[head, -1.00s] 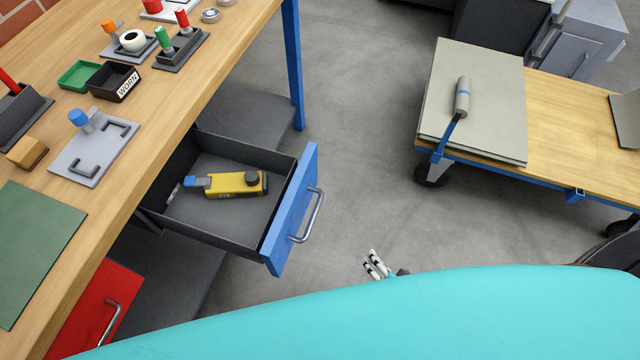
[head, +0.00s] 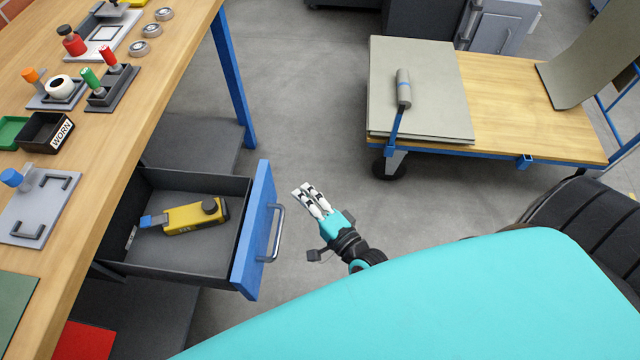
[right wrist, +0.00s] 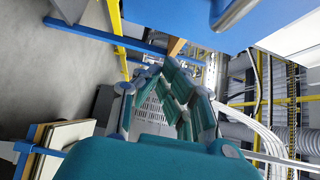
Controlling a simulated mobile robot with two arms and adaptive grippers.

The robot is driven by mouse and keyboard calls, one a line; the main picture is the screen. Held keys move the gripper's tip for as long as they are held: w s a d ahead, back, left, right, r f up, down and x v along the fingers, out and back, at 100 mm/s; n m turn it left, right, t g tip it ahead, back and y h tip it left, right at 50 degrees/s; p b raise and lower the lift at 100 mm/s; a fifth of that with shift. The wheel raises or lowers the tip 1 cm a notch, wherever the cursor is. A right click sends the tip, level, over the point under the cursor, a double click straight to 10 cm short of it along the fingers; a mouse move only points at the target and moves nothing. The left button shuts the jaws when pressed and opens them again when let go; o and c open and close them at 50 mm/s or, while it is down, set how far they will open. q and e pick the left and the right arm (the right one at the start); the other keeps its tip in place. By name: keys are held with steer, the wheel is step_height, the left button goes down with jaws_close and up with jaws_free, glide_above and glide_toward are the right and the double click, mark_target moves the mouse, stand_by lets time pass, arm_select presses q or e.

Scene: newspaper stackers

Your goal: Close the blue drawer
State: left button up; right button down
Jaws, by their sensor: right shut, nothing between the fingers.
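The blue drawer (head: 254,232) is pulled open under the wooden workbench. Its blue front carries a metal handle (head: 276,234), and a yellow tool (head: 192,216) lies inside its dark tray. My right gripper (head: 304,190) is shut and empty, just right of the drawer's handle and apart from it in the head view. In the right wrist view, the fingers (right wrist: 168,76) of my right gripper show, and part of the blue drawer front with its handle (right wrist: 236,12) is at the top. My left gripper is not in view.
The workbench (head: 150,85) holds several tools and a small dark bin marked WORN (head: 48,132). A wheeled cart (head: 500,95) with grey sheets stands at the upper right. Open floor lies between bench and cart.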

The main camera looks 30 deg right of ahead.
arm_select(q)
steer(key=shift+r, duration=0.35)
arm_select(e)
steer(key=shift+w+a, duration=0.55)
steer(key=shift+a, duration=0.3)
steer(key=shift+w+a, duration=0.5)
steer(key=shift+a, duration=0.3)
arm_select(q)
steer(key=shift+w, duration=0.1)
arm_select(e)
steer(key=shift+a, duration=0.15)
